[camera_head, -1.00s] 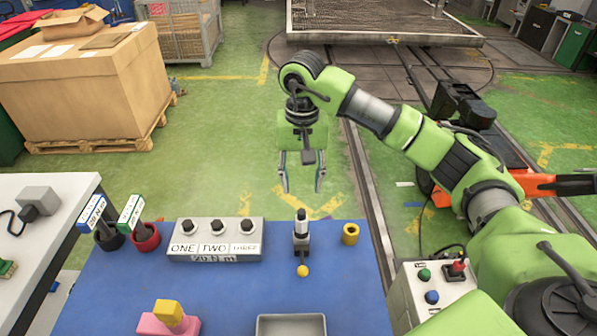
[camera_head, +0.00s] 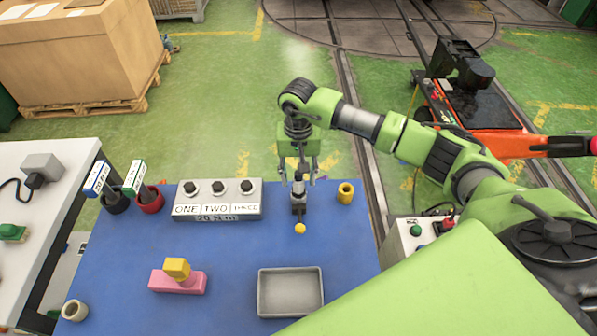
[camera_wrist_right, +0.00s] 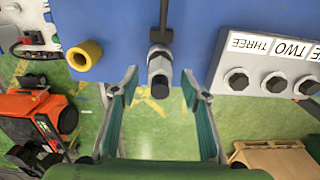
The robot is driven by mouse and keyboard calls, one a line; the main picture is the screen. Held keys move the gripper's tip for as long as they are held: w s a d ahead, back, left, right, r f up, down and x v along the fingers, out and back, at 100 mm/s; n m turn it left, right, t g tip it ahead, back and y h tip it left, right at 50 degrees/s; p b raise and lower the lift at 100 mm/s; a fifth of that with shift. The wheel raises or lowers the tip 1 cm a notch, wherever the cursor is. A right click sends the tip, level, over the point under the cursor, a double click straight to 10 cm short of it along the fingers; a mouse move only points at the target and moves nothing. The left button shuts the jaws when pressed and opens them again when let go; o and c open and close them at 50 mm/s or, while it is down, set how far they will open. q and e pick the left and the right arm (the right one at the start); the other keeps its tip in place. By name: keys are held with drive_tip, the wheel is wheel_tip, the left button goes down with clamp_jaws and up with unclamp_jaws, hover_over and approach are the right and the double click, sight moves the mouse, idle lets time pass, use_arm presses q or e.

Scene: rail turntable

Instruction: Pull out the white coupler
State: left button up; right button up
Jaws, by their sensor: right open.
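The white coupler (camera_head: 298,186) stands at the far edge of the blue table, a small light-grey and black cylinder on a fitting with a yellow-knobbed lever (camera_head: 300,228) towards me. In the right wrist view the coupler (camera_wrist_right: 159,64) shows its dark round end. My right gripper (camera_head: 298,178) is open and empty, pointing down at the coupler from the far side. In the wrist view its fingertips (camera_wrist_right: 159,80) lie either side of the coupler, with gaps showing. Whether it touches cannot be told. My left gripper is not in view.
Left of the coupler is a grey box (camera_head: 218,199) with knobs, labelled ONE, TWO, THREE. Right of it is a yellow ring (camera_head: 345,193). A grey tray (camera_head: 291,312) and a pink block (camera_head: 177,283) with a yellow piece lie nearer. The table between them is clear.

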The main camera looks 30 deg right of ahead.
drive_tip(key=shift+c, duration=0.4)
clamp_jaws()
drive_tip(key=c, duration=0.6)
unclamp_jaws()
clamp_jaws()
drive_tip(key=shift+r, duration=0.65)
drive_tip(key=shift+r, duration=0.1)
drive_tip(key=shift+r+p, duration=1.15)
drive_tip(key=shift+r, duration=1.85)
drive_tip(key=shift+r, duration=0.1)
